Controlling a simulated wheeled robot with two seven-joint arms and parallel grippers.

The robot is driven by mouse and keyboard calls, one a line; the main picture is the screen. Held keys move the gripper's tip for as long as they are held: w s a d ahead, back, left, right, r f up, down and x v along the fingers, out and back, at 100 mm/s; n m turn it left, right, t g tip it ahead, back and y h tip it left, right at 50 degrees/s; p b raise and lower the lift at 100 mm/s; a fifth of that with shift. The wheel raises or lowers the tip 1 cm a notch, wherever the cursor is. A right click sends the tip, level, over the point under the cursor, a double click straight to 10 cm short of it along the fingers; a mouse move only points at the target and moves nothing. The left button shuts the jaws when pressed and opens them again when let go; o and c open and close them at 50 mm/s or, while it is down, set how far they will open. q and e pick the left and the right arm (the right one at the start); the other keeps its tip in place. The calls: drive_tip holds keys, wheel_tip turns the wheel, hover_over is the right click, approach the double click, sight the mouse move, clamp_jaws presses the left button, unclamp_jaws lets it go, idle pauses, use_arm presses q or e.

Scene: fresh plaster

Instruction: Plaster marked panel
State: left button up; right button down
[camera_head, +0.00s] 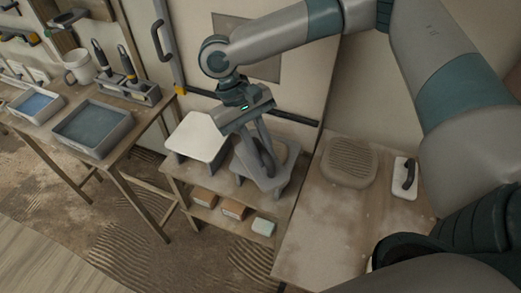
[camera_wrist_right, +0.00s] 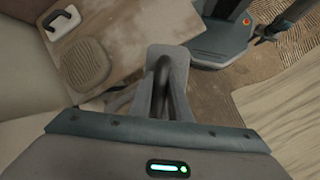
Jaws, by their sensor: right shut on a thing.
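My right gripper (camera_head: 264,158) reaches down over a low bench and is shut on a dark looped handle, which shows between the fingers in the right wrist view (camera_wrist_right: 163,76). The handle belongs to a grey tool that is partly hidden by the fingers, at a grey stand (camera_head: 285,160). I cannot tell whether the tool is lifted clear. A pale square plate (camera_head: 203,136) rests on another stand to the left. A darker rectangular panel (camera_head: 262,66) on the wall behind is partly covered by my right arm. My left gripper is not in view.
A ribbed pad (camera_head: 350,160) and a white float (camera_head: 403,190) with a dark handle lie on the board at right. A left table holds trays (camera_head: 91,128), a mug (camera_head: 78,67) and a tool rack (camera_head: 130,88). Small blocks (camera_head: 234,208) sit on the lower shelf.

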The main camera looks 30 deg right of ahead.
drive_tip(key=w+a+f+x, duration=0.1)
drive_tip(key=a+x, duration=0.1)
drive_tip(key=x, duration=1.1)
drive_tip(key=shift+a+f, duration=0.3)
drive_tip(key=shift+f, duration=0.1)
drive_tip(key=shift+w, duration=0.1)
drive_tip(key=shift+d, duration=0.1)
